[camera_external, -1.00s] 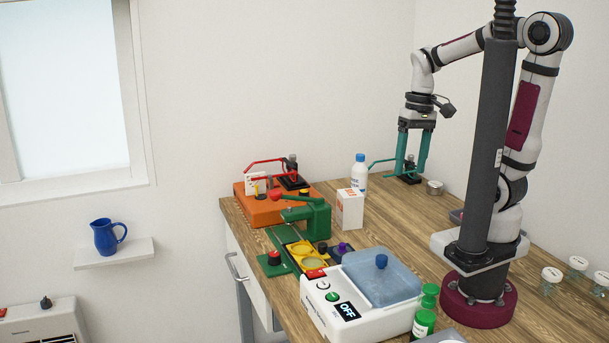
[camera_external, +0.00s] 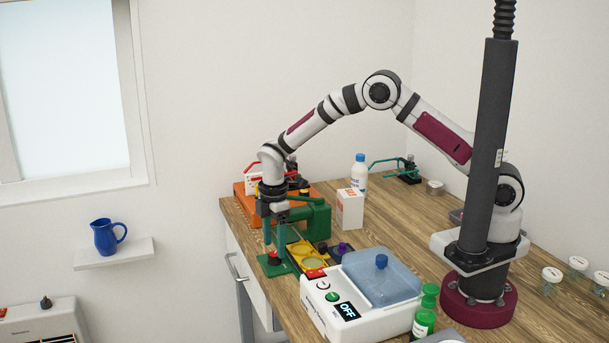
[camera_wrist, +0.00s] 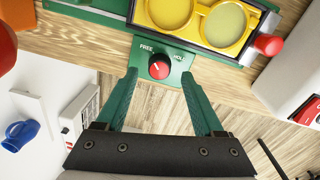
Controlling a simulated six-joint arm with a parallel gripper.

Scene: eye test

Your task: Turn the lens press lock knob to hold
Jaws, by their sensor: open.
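The lock knob (camera_wrist: 159,66) is a round red knob with a white pointer line. It sits on a green plate between the labels FREE on the left and HOLD on the right. Its pointer aims toward the FREE side in the wrist view. In the external view the knob (camera_external: 274,257) is at the table's left front edge. My gripper (camera_wrist: 158,78) is open, with green fingers on either side of the knob and apart from it. It also shows in the external view (camera_external: 275,248). The green lens press (camera_external: 318,219) stands just behind, with a yellow two-well lens tray (camera_wrist: 198,18).
A white device reading OFF (camera_external: 349,312) with a blue-lidded basin (camera_external: 375,285) stands to the right. An orange base (camera_external: 245,203) with red clamp is behind the press. A white box (camera_external: 350,209) and bottle (camera_external: 360,173) stand further back.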

